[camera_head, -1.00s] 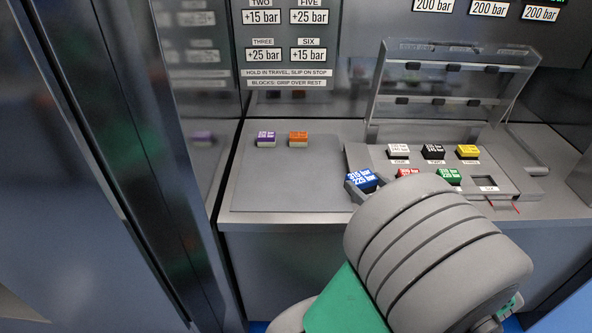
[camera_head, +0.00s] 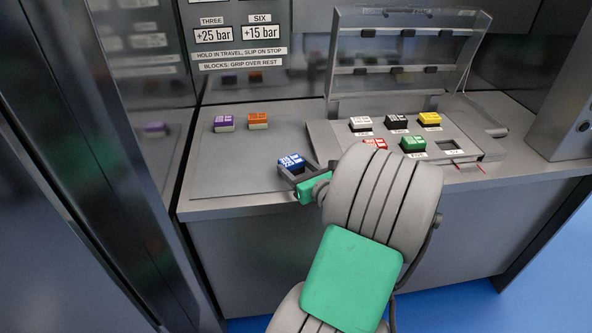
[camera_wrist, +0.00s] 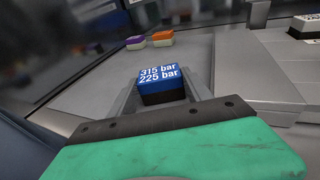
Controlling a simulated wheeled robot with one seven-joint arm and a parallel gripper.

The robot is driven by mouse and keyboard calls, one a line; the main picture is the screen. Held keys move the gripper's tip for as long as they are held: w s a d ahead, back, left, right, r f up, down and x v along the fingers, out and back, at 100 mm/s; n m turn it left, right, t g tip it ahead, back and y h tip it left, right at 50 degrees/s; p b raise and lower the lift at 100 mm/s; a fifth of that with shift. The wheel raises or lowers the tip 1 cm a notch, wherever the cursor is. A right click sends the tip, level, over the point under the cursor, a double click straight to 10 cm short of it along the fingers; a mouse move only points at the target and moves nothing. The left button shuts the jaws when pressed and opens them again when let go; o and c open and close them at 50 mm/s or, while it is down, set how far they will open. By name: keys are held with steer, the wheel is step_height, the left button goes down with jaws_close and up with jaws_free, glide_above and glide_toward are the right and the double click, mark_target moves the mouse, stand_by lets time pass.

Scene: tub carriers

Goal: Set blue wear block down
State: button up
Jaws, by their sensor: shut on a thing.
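The blue wear block (camera_head: 290,162) has a blue top printed "315 bar 225 bar" and a dark lower part. My gripper (camera_head: 291,170) is shut on it, above the bare left part of the grey counter near its front edge. In the wrist view the blue block (camera_wrist: 161,84) sits between the two grey fingers of my gripper (camera_wrist: 163,92), its printed top facing up. Whether its underside touches the counter is hidden.
A purple block (camera_head: 223,123) and an orange block (camera_head: 258,121) stand behind on the grey counter (camera_head: 235,165). To the right, a grey tray (camera_head: 322,140) with a raised clear lid (camera_head: 410,50) holds white, black, yellow, red and green blocks. One tray slot (camera_head: 453,145) is empty.

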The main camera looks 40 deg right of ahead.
steer(key=shift+r, duration=0.15)
steer(key=o, duration=1.2)
steer(key=shift+s, duration=0.25)
steer(key=p+v, duration=0.1)
steer(key=v, duration=1)
steer(key=shift+s+a, duration=0.15)
steer(key=shift+s, duration=0.15)
